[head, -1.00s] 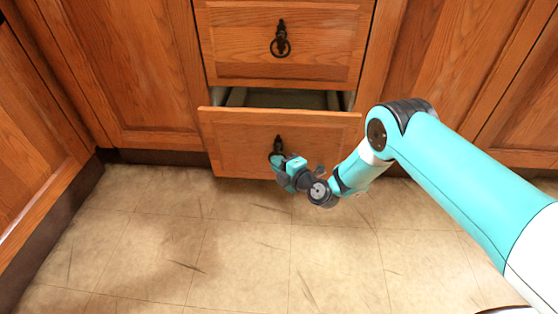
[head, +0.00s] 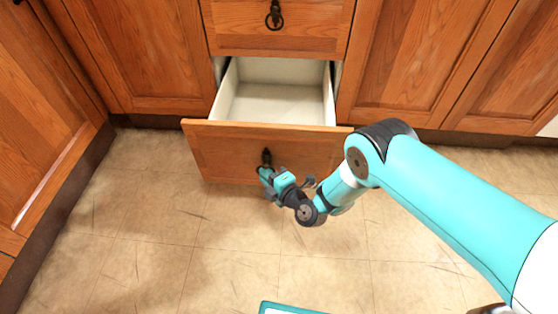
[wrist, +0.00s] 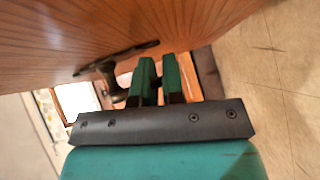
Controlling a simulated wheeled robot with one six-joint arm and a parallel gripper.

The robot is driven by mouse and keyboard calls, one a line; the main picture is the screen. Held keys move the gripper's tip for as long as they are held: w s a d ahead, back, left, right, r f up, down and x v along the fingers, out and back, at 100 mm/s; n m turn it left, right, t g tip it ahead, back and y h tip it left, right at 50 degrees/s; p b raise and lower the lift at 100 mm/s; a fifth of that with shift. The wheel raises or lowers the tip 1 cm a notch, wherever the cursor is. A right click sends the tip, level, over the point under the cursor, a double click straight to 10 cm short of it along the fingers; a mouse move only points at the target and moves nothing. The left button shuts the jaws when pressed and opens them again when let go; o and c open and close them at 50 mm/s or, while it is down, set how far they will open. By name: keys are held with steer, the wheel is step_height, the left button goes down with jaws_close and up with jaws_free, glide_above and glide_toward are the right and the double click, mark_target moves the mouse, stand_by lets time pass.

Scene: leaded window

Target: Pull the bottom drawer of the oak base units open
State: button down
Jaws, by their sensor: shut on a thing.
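The bottom drawer (head: 218,148) of the oak base units stands well open in the head view, with its pale empty inside (head: 275,98) showing. Its dark ring handle (head: 266,157) hangs at the middle of the front. My gripper (head: 266,176) is at this handle, shut on it. In the wrist view my two green fingers (wrist: 158,82) are close together beside the drawer front (wrist: 110,30), with the dark handle (wrist: 118,92) at their left. The fingers hide part of the handle.
The drawer above (head: 310,25) is closed and has a similar handle (head: 274,14). Closed oak doors (head: 140,55) stand on both sides, with more cabinet fronts (head: 40,130) at the left. The tiled floor (head: 130,240) before the drawer is clear.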

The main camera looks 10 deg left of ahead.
steer(key=shift+s, duration=0.15)
steer(key=c, duration=1.2)
jaws_free()
steer(key=shift+c, duration=0.2)
steer(key=p+v, duration=1.7)
steer(key=shift+p, duration=0.4)
steer(key=shift+s+d, duration=0.1)
steer(key=shift+s, duration=0.05)
